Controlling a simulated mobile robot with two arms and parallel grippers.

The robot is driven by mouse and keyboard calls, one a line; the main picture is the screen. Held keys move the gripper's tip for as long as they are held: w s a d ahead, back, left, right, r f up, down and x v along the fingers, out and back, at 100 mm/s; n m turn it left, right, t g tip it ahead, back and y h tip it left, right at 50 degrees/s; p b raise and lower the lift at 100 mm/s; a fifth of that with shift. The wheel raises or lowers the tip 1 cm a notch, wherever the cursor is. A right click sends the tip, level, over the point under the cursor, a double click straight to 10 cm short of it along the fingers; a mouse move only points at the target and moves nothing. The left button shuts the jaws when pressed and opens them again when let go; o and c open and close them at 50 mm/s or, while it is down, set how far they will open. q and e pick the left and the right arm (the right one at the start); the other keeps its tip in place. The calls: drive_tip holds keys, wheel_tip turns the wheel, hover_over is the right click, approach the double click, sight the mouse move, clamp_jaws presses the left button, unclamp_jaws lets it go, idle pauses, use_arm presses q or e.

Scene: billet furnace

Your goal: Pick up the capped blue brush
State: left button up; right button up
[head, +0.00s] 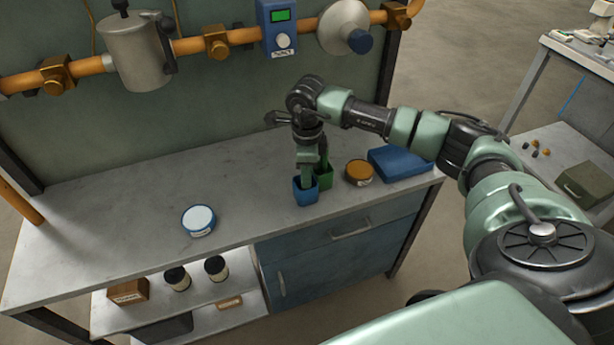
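My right gripper (307,180) points straight down over the workbench, at a small square blue piece (306,193). The blue piece stands upright on the bench near its front edge; it may be the blue brush's cap or a holder. A similar green piece (326,181) stands close beside it on the right. The gripper hides the upper part of the blue piece, and no brush handle can be made out. At this size I cannot tell whether the fingers are open or shut. My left gripper is not in view.
A round white-topped blue tin (199,220) sits left on the workbench (110,235). An orange-topped tin (359,172) and a blue tray (398,163) are right of the gripper. An orange pipe (190,45) with fittings runs behind. The bench's left part is mostly clear.

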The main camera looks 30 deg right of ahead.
drive_tip(key=shift+s+a+f, duration=0.1)
drive_tip(key=shift+s+f, duration=0.1)
drive_tip(key=shift+f, duration=0.35)
drive_tip(key=shift+s+f, duration=0.2)
drive_tip(key=shift+f, duration=0.35)
drive_tip(key=shift+s+a, duration=0.1)
clamp_jaws()
drive_tip(key=shift+r, duration=0.1)
drive_tip(key=shift+w+r, duration=0.2)
drive_tip(key=shift+r, duration=0.2)
drive_tip(key=r, duration=0.2)
drive_tip(key=w+r, duration=0.1)
drive_tip(key=shift+w+d+r+b, duration=0.2)
drive_tip(key=shift+r+b, duration=0.2)
wheel_tip(320, 180, up, 15)
drive_tip(key=shift+s+r+b, duration=0.15)
drive_tip(key=shift+s+b, duration=0.15)
drive_tip(key=shift+b, duration=0.1)
